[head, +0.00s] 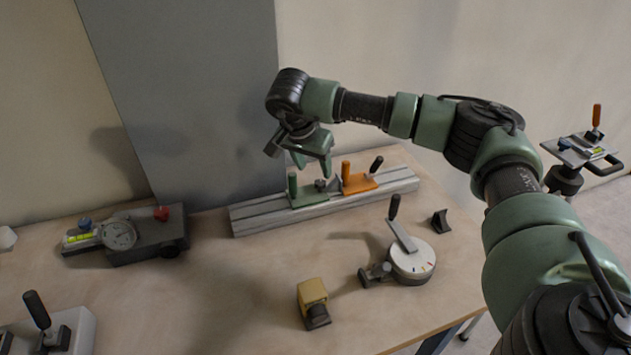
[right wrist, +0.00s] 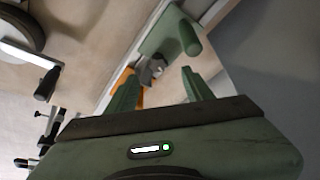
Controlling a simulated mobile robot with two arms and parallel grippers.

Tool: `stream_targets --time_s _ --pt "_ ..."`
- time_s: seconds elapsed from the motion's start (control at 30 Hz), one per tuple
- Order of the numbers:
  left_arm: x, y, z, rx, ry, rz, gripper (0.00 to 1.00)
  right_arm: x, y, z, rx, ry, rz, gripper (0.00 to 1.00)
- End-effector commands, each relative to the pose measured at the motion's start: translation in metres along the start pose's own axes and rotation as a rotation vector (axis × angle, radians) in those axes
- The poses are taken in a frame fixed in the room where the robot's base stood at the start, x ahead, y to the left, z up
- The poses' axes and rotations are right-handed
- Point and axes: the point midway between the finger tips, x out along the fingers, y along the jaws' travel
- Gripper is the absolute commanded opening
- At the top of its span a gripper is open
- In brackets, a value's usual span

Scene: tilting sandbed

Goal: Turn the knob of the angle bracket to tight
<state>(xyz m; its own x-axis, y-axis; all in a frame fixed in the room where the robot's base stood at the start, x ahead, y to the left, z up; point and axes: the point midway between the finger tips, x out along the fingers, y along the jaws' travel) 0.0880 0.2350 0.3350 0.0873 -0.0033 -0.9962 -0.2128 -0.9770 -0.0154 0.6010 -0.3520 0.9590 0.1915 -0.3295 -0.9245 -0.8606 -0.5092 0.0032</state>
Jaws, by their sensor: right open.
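A green bracket (head: 308,196) with an upright green post stands on the left part of a grey slotted rail (head: 262,220). A small grey knob (head: 320,184) sits on it, right of the post. I take this for the angle bracket and its knob; no label shows. My right gripper (head: 312,166) is open above the knob, fingers pointing down. In the right wrist view the knob (right wrist: 151,68) shows between the two green fingers, apart from them as far as I can tell. The knob's setting cannot be read. My left gripper is not in view.
An orange bracket (head: 360,182) with a black-tipped lever stands close right on the rail. A round dial with a lever (head: 410,262), a yellow block (head: 312,293) and a dark wedge (head: 440,220) stand in front. A gauge device (head: 145,235) is left. The grey panel rises behind.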

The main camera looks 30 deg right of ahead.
Motion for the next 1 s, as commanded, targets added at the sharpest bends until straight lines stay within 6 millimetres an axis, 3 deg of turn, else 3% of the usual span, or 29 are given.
stream_targets --time_s 0.4,0.77,0.97,1.0 --pt "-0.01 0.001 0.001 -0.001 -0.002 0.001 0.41 0.059 0.001 0.0 0.0 0.0 0.002 0.52" --pt "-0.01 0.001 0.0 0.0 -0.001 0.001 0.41 0.068 0.001 0.0 -0.001 0.0 0.0 0.52" --pt "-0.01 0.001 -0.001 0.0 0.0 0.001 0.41 0.068 0.001 0.0 -0.001 0.0 0.0 0.02" --pt "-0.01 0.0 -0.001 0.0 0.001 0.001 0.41 0.068 0.001 0.0 -0.001 0.0 0.0 0.0"
